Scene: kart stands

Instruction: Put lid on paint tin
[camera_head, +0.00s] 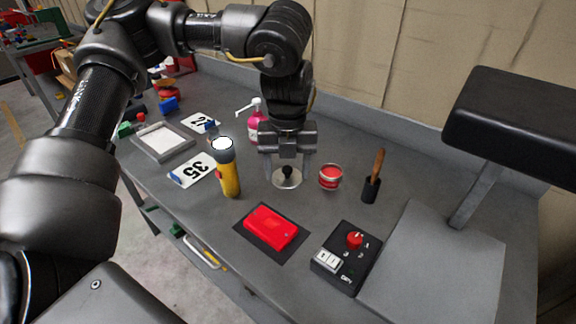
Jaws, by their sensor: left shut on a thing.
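The paint tin (330,177) is a small round tin with red paint showing at its open top. It stands on the grey bench, right of my left gripper. The lid (287,181) is a silvery disc with a dark knob at its centre. My left gripper (287,171) points down over the lid and is shut on its knob. The lid is at or close to the bench surface; I cannot tell whether it touches. The lid and the tin are a short way apart. My right gripper is not in view.
A brush with a wooden handle (376,165) stands in a dark holder right of the tin. A yellow torch (229,175) stands left of the lid, with a pink bottle (255,125) behind. A red case (270,227) and a black control box (345,258) lie in front.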

